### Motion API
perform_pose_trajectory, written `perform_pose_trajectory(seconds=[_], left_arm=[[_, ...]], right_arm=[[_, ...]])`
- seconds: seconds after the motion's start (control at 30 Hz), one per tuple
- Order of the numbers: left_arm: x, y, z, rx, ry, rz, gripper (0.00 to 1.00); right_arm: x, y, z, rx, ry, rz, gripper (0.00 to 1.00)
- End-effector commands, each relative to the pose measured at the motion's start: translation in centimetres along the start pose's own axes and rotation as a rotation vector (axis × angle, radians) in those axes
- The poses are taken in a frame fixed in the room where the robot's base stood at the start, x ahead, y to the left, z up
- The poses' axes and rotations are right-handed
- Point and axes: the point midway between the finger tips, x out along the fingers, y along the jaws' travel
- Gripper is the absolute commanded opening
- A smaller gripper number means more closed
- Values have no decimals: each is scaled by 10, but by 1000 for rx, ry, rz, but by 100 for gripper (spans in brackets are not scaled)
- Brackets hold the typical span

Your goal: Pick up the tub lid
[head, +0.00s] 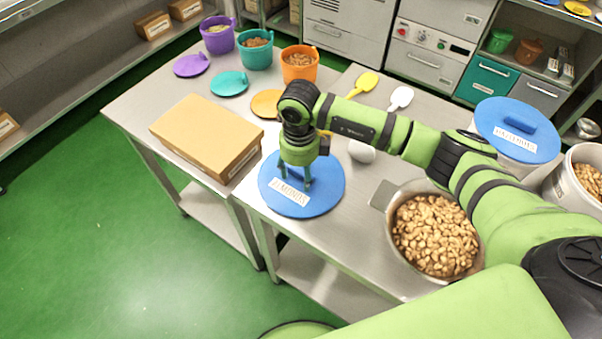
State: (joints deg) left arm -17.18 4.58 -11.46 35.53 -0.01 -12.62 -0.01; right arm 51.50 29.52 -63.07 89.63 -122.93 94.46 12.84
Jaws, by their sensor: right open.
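A round blue tub lid (328,197) with a white label reading "ALMONDS" lies flat on the metal table, near its front edge. My right gripper (296,178) points down over the lid from above. Its two fingers are apart, one on each side of the lid's middle, near the blue handle. The gripper hides much of the handle, and I cannot tell whether the fingers touch it. My left gripper is not in view.
A cardboard box (205,135) stands left of the lid. A pot of nuts (436,235) stands to the right, under my right arm. A labelled tub with another blue lid (517,130) is at the far right. Purple, teal and orange cups (299,66) stand behind.

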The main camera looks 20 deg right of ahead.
Motion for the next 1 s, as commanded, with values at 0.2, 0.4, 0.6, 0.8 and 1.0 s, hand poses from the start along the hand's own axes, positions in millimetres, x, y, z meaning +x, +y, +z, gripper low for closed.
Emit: perform_pose_trajectory(seconds=[0.2, 0.4, 0.6, 0.8, 1.0], left_arm=[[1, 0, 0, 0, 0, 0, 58], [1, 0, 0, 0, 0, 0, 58], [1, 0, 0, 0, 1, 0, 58], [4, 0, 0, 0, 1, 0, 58], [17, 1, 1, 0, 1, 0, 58]], right_arm=[[0, 0, 0, 0, 0, 0, 38], [0, 0, 0, 0, 0, 0, 0], [0, 0, 0, 0, 0, 0, 0], [-5, -1, 1, 0, -2, -1, 0], [-28, -1, 2, -1, -6, -3, 0]])
